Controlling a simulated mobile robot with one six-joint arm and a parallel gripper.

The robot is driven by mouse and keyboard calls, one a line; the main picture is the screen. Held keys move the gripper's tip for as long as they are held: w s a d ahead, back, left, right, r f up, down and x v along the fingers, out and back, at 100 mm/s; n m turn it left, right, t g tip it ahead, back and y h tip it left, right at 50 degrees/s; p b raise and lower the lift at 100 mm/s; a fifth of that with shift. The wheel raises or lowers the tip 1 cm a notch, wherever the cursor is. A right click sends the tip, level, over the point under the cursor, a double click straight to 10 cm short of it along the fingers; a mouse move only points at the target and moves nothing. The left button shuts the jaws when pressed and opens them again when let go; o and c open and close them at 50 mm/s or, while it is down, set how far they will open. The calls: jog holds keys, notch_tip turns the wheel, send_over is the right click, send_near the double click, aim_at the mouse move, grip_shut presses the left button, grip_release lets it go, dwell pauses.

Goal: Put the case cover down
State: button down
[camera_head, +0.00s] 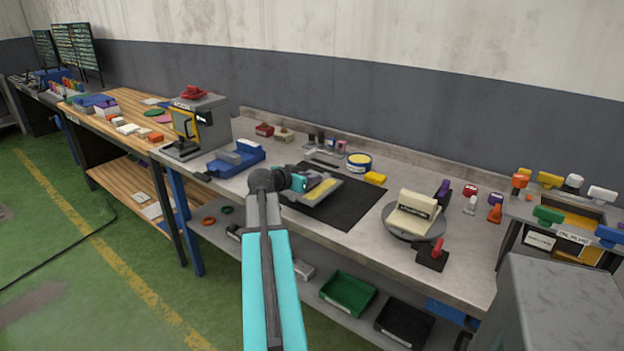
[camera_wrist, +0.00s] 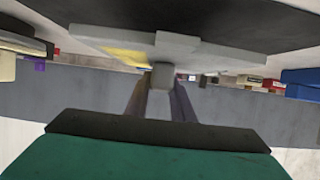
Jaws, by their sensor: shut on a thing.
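The case cover (camera_head: 318,192) looks like a flat grey plate with a yellow area, over the left part of the black mat (camera_head: 353,212). My gripper (camera_head: 300,183) is at its left edge and shut on it. In the wrist view, which looks upside down, the two fingers (camera_wrist: 160,98) close on a small grey block at the edge of the grey plate (camera_wrist: 205,50). The plate lies roughly level, close to the dark mat surface (camera_wrist: 215,14). I cannot tell whether it touches the mat. The gripper partly hides its near side.
A round turntable (camera_head: 398,231) bearing a cream block stands right of the mat. A blue vise-like fixture (camera_head: 237,158) and a grey machine (camera_head: 207,120) are to the left. A yellow-lidded tin (camera_head: 359,162) and a yellow block (camera_head: 375,178) sit behind. The mat's front right is clear.

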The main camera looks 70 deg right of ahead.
jog(key=shift+w+d+f+p, duration=0.1)
jog(key=shift+w+d+p, duration=0.2)
jog(key=shift+d, duration=0.95)
jog(key=shift+w+d+f+p, duration=0.1)
jog(key=shift+w+d+p, duration=0.2)
jog(key=shift+d, duration=0.9)
jog(key=shift+w+d+f+p, duration=0.1)
jog(key=shift+w+d+p, duration=0.15)
jog(key=shift+d, duration=1)
jog(key=shift+f, duration=0.1)
jog(key=shift+f+p, duration=0.5)
jog(key=shift+f, duration=1.15)
jog(key=shift+f, duration=0.1)
jog(key=c, duration=1.5)
grip_release()
jog(key=shift+c, duration=0.2)
jog(key=shift+a, duration=0.15)
jog(key=b+v, duration=0.2)
jog(key=v, duration=1)
